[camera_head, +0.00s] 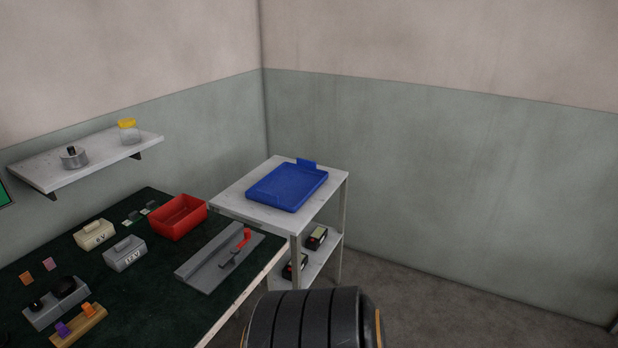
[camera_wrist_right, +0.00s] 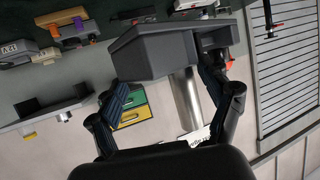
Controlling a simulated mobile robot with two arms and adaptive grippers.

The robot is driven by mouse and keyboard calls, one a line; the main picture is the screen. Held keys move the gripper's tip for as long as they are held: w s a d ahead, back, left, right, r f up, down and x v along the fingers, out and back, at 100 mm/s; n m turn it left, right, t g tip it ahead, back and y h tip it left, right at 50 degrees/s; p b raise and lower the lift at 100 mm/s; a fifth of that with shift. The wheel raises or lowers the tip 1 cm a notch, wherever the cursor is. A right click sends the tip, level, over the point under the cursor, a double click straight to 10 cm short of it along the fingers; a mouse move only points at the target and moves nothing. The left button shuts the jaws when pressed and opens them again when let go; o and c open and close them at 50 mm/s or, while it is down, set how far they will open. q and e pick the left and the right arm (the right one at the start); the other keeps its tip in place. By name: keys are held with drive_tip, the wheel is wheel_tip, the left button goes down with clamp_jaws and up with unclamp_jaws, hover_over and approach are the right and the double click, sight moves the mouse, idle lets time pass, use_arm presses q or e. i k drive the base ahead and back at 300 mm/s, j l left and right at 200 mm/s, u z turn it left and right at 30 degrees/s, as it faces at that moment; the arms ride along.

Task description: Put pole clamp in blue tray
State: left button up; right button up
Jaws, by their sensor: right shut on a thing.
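The blue tray (camera_head: 287,186) lies on a white side table and looks empty. My right gripper (camera_wrist_right: 166,90) shows only in the right wrist view, with a finger on each side of a dark grey blocky thing (camera_wrist_right: 155,55), which I take to be the pole clamp. The gripper is shut on it. A shiny metal cylinder (camera_wrist_right: 187,100) shows below the block, between the fingers; I cannot tell whether it is part of the held thing. My left gripper is in neither view.
The white side table (camera_head: 240,193) stands beyond the dark green workbench (camera_head: 150,291). On the bench are a red bin (camera_head: 178,218), a grey plate (camera_head: 212,262) with a red-handled tool, and labelled blocks. A wall shelf (camera_head: 95,164) holds a jar. Floor on the right is clear.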

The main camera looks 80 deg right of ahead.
sight(295, 187)
drive_tip(key=l+z, duration=0.4)
drive_tip(key=i+l+z, duration=0.15)
drive_tip(key=z, duration=0.2)
drive_tip(key=i+l+z, duration=0.15)
drive_tip(key=l+z, duration=0.25)
drive_tip(key=i+l+z, duration=0.15)
drive_tip(key=z, duration=0.25)
drive_tip(key=i+l+z, duration=0.15)
drive_tip(key=i+l, duration=0.7)
drive_tip(key=i, duration=0.1)
